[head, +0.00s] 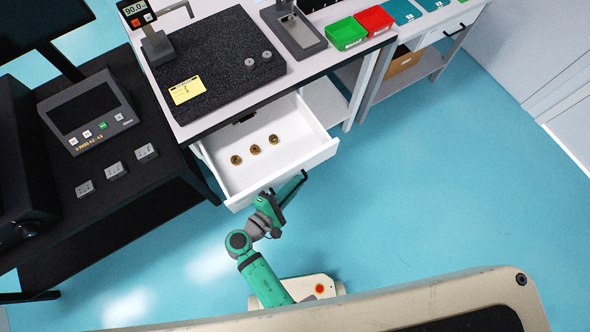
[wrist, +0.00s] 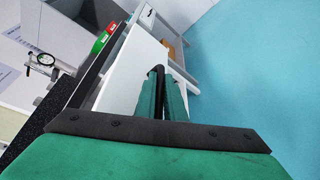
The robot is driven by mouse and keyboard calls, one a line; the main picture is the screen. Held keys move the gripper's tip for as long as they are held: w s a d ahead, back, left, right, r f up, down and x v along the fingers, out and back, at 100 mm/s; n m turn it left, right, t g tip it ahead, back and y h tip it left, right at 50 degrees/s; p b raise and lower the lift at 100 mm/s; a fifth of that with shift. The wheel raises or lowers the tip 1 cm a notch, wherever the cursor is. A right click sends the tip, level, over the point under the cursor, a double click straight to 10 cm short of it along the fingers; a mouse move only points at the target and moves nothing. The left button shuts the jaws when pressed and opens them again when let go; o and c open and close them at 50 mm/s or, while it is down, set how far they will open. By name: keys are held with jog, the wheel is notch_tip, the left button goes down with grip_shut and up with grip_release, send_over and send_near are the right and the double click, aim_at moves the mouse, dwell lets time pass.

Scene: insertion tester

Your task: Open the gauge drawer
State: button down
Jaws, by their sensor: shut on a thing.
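The white gauge drawer (head: 285,172) is pulled well out from under the bench in the head view. Several small brass-coloured ring parts (head: 255,149) lie on its floor. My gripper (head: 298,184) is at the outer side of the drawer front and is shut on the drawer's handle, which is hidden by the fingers.
Above the drawer, the bench carries a black granite plate (head: 225,85) with a yellow label. Green (head: 346,33) and red (head: 374,19) bins stand at its back right. A dark table (head: 140,190) with a display unit (head: 88,112) is at left. The blue floor at right is clear.

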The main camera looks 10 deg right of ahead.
jog(key=c, duration=2.1)
grip_release()
jog(key=v, duration=1.1)
jog(key=shift+w, duration=0.1)
